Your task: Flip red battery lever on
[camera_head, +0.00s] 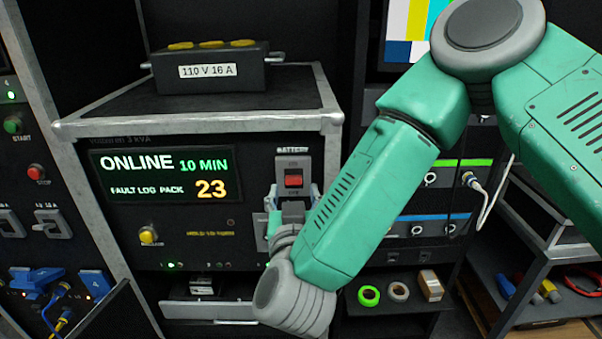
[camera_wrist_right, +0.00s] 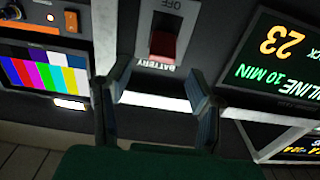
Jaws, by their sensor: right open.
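The red battery lever (camera_head: 293,181) sits in a grey switch plate (camera_head: 293,158) under the word BATTERY, on the black power unit's front. In the right wrist view, turned upside down, the red lever (camera_wrist_right: 162,43) has its red end towards BATTERY and away from OFF; the ON mark does not show there. My right gripper (camera_head: 293,197) is open and empty just in front of the lower part of the plate. Its fingers (camera_wrist_right: 158,88) are spread apart in the wrist view, with no visible contact on the lever. My left gripper is out of view.
The unit's display (camera_head: 165,176) reads ONLINE 10 MIN, FAULT LOG PACK 23. A yellow button (camera_head: 149,235) is below it. A black box (camera_head: 210,70) marked 110 V 16 A stands on top. A shelf at lower right holds tape rolls (camera_head: 369,295).

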